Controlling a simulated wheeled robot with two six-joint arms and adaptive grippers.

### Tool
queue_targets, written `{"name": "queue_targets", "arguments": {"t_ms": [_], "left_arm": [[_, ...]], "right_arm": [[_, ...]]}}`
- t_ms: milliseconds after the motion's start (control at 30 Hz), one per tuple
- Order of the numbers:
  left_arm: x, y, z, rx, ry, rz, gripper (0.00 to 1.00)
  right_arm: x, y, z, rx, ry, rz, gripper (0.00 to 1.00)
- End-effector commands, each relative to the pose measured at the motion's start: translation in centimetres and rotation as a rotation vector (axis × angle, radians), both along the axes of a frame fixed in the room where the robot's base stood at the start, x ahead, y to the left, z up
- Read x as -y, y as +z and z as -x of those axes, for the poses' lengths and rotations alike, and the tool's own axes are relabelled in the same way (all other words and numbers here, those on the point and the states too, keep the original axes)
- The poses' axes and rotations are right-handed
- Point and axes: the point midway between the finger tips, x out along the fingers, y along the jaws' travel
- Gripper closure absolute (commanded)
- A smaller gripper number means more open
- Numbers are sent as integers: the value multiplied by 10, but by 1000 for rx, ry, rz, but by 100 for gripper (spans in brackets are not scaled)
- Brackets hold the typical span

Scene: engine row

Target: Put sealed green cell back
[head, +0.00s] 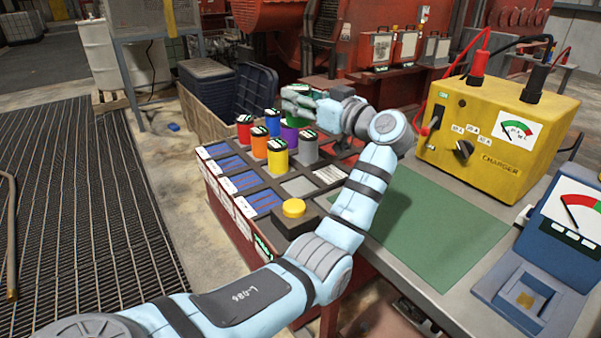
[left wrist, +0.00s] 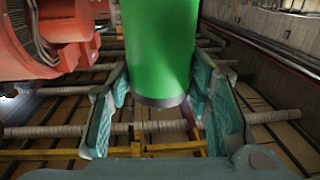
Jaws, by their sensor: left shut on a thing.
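The green cell (head: 294,118) is at the back of the group of cells on the red rack (head: 231,217), partly hidden by my gripper. My left gripper (head: 297,100) is shut on the green cell. In the left wrist view the green cell (left wrist: 158,50) stands between the two teal finger pads, with its dark end band showing. I cannot tell if its base touches the rack. Red (head: 245,129), orange (head: 259,142), blue (head: 272,122), purple (head: 289,137), yellow (head: 278,158) and grey (head: 308,147) cells stand close by. My right gripper is not in view.
A yellow charger (head: 495,125) and a blue meter device (head: 550,245) stand on the bench at right. A green mat (head: 430,225) lies bare between the rack and these. A yellow button (head: 293,208) is at the rack's near corner. Several front bays look empty of cells.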

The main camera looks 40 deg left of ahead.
Motion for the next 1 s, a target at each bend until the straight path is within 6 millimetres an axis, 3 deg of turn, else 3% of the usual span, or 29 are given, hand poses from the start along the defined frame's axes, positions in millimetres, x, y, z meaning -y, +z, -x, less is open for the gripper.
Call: {"name": "queue_targets", "arguments": {"t_ms": [33, 100, 200, 300, 633, 1000], "left_arm": [[0, -24, 0, -6, 0, -2, 100], [0, -50, 0, -6, 0, -2, 100], [-1, -82, 1, -4, 0, -3, 100], [-1, -101, 1, -2, 0, -2, 100], [0, -150, 0, -1, -1, -3, 100], [0, -154, 0, 0, -2, -2, 100]], "right_arm": [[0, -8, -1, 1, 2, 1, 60], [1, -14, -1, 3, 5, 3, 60], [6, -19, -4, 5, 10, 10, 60], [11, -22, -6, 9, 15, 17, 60], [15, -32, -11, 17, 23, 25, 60], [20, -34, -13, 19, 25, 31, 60]]}}
